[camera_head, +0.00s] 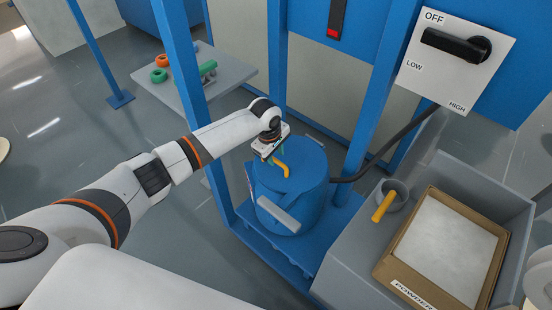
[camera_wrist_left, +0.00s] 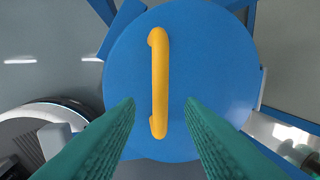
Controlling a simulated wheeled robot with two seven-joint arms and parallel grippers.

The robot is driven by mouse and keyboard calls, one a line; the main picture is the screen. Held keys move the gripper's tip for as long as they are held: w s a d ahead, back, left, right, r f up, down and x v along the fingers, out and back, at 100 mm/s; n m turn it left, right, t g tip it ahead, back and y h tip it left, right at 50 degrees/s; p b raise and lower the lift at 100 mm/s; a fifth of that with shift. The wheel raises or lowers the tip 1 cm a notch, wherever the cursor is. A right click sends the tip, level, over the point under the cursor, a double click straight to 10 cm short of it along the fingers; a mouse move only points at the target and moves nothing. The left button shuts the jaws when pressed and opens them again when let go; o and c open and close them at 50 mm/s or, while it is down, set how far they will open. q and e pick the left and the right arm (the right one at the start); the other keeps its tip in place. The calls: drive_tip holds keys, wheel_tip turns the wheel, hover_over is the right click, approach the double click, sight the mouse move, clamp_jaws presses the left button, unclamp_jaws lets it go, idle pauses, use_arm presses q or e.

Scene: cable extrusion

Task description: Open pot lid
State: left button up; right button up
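A blue pot (camera_head: 290,190) stands on a blue base inside a blue frame, with its round blue lid (camera_head: 305,160) on top. The lid's yellow handle (camera_head: 283,170) also shows whole in the left wrist view (camera_wrist_left: 159,85), running up and down the picture. My left gripper (camera_head: 272,158) is above the lid beside the handle. In the left wrist view its two green fingers (camera_wrist_left: 160,105) are apart, one on each side of the handle's lower end, with gaps to both. The gripper is open and empty. My right gripper is not in view.
Blue frame posts (camera_head: 365,110) stand close around the pot. A switch panel (camera_head: 455,60) marked OFF, LOW and HIGH is at upper right. A powder box (camera_head: 385,265) and a grey cup (camera_head: 393,192) with a yellow handle sit in a grey bin. A grey table (camera_head: 225,75) holds coloured rings.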

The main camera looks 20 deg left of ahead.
use_arm(q)
drive_tip(key=shift+w+d+f, duration=0.1)
drive_tip(key=shift+w+f, duration=0.1)
drive_tip(key=shift+f, duration=0.8)
clamp_jaws()
drive_tip(key=shift+r, duration=0.1)
